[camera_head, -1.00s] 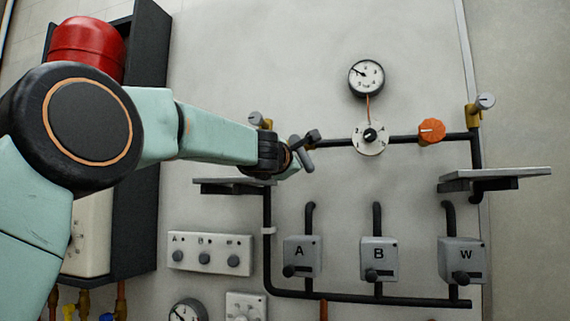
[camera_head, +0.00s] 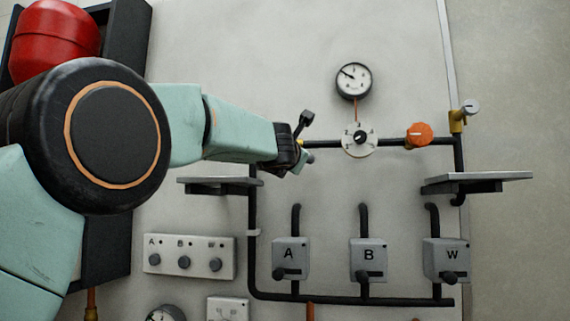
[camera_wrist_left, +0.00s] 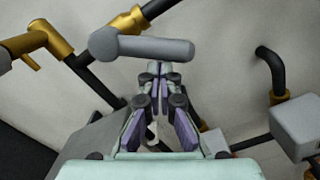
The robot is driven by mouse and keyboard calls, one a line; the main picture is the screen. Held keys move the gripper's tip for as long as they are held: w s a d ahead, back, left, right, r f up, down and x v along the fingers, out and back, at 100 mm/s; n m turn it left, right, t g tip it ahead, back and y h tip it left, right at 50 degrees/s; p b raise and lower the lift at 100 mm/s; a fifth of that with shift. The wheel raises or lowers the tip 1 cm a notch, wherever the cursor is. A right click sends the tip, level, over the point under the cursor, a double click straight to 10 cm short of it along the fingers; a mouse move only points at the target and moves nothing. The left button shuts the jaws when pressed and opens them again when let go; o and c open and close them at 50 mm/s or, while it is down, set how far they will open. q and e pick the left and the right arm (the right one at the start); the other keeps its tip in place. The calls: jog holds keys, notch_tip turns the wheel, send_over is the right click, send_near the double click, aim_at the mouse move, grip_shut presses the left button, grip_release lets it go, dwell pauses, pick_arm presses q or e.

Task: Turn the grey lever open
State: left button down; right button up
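The grey lever (camera_wrist_left: 150,47) shows in the left wrist view as a thick round-ended bar lying nearly level, beside a brass fitting (camera_wrist_left: 127,22) on a dark pipe. My left gripper (camera_wrist_left: 158,71) has its fingertips together just below the lever's bar in that view. I see nothing between them, and cannot tell whether they touch the lever. In the head view my left gripper (camera_head: 304,162) is in front of the wall at the left end of the dark horizontal pipe. The lever cannot be made out there, near or behind my gripper and arm. My right gripper is not in view.
An orange knob (camera_head: 419,134), a white dial (camera_head: 360,139) and a gauge (camera_head: 353,81) are right of my gripper. Shelves (camera_head: 477,183) and (camera_head: 213,186) stick out from the wall. Grey boxes A, B and W (camera_head: 369,258) hang below. A brass valve with a grey handle (camera_head: 470,107) is at right.

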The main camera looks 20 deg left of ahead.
pick_arm(q)
jog(key=d+r+n, duration=0.1)
jog(key=n, duration=0.1)
jog(key=d+r+n+p, duration=0.1)
jog(key=n, duration=0.1)
jog(key=r+n, duration=0.1)
jog(key=n, duration=0.1)
jog(key=shift+w+d+n+y+p, duration=0.2)
jog(key=shift+d+n+y+p, duration=0.1)
jog(key=shift+d+n, duration=0.1)
jog(key=shift+r, duration=0.1)
jog(key=shift+s, duration=0.15)
dwell(0.6)
